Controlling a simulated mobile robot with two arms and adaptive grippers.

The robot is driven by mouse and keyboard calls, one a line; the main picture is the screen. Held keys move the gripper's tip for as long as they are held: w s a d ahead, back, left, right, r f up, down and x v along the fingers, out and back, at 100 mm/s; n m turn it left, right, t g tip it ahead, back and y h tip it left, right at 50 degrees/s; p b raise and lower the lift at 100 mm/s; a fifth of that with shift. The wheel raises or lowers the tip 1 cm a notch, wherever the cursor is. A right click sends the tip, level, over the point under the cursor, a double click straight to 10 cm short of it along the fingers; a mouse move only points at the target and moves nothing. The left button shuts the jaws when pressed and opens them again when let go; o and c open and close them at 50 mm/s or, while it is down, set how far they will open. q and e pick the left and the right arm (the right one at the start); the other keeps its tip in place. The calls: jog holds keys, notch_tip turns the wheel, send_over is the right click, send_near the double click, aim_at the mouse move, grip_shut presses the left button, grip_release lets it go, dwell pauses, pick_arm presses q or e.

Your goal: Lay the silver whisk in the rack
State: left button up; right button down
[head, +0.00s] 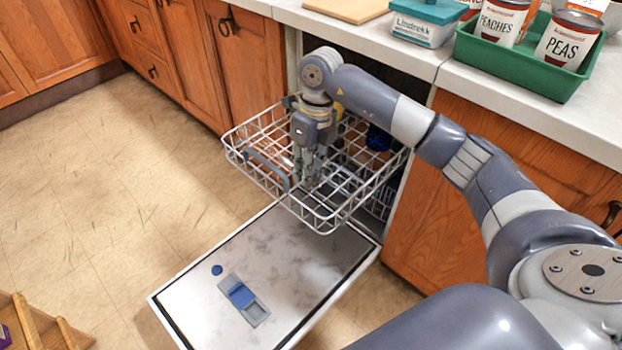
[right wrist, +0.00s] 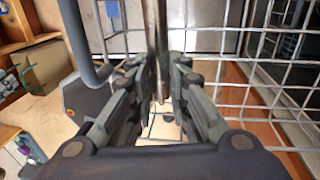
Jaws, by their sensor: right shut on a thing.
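The silver whisk shows in the right wrist view as a thin grey metal rod (right wrist: 161,60) between the fingertips; its wire end cannot be made out. My right gripper (head: 308,180) points down inside the outline of the white wire rack (head: 326,231), which is pulled out over the open dishwasher door. In the right wrist view my right gripper (right wrist: 166,72) is shut on the whisk, with rack wires (right wrist: 240,104) around it. I cannot tell whether the whisk touches the rack floor. My left gripper is not in view.
A dark blue item (head: 378,138) sits at the rack's back right. The dishwasher door (head: 300,262) lies open below, with a blue-lidded dispenser (head: 241,294). A green tray (head: 560,84) with cans and a teal-lidded box (head: 424,28) stand on the counter (head: 560,125).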

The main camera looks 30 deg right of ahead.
aim_at(308, 193)
jog(key=shift+f, duration=0.7)
pick_arm(q)
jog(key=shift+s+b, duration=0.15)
jog(key=shift+b, duration=0.25)
pick_arm(e)
jog(key=shift+f, duration=1.65)
jog(key=shift+f, duration=0.1)
jog(key=c, duration=1.5)
grip_release()
